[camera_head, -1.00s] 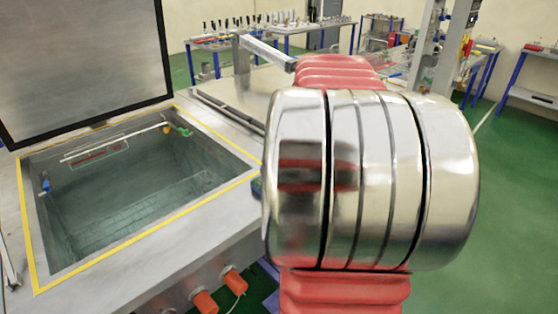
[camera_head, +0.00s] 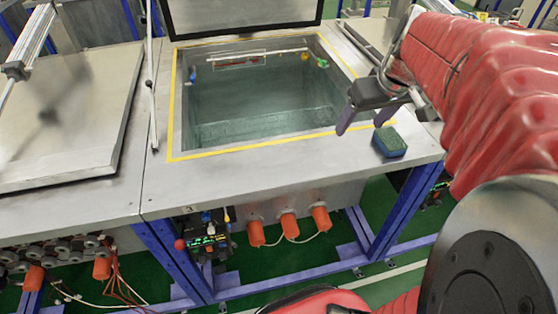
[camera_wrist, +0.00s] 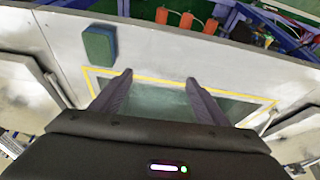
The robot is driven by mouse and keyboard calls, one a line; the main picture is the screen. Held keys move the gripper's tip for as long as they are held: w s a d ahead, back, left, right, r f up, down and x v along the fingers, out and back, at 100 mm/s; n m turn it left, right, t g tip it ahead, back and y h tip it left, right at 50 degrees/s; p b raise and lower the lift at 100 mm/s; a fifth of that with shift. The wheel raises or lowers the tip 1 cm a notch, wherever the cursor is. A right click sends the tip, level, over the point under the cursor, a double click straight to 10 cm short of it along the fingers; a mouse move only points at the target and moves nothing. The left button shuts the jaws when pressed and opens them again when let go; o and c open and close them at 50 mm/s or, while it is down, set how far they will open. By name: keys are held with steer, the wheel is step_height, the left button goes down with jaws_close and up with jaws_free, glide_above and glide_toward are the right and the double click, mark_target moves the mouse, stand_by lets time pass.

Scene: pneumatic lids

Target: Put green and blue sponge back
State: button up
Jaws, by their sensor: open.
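The green and blue sponge (camera_head: 389,142) lies on the metal bench top, right of the open tank and near the front edge. It also shows in the wrist view (camera_wrist: 99,43), at the upper left, beyond my left finger. My gripper (camera_head: 364,120) is above the bench by the tank's right front corner, to the left of the sponge and apart from it. In the wrist view its two fingers (camera_wrist: 158,92) are spread with nothing between them. The tank (camera_head: 262,105) is open, its dark-framed lid (camera_head: 240,14) raised at the back.
A yellow line edges the tank opening. A closed metal lid (camera_head: 70,125) lies on the bench at left. Orange knobs (camera_head: 289,226) stick out below the bench's front edge. The bench top in front of the tank is clear.

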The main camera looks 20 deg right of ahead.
steer(key=s+a+f, duration=0.1)
steer(key=s+a, duration=0.2)
steer(key=a, duration=0.4)
steer(key=s+a+f, duration=0.1)
steer(key=s+a, duration=0.2)
steer(key=a, duration=0.4)
steer(key=s+a+f+t, duration=0.1)
steer(key=s+a, duration=0.2)
steer(key=a, duration=0.4)
steer(key=shift+s+f+n, duration=0.15)
steer(key=shift+s+n, duration=0.15)
steer(key=shift+n, duration=0.1)
steer(key=shift+c, duration=0.3)
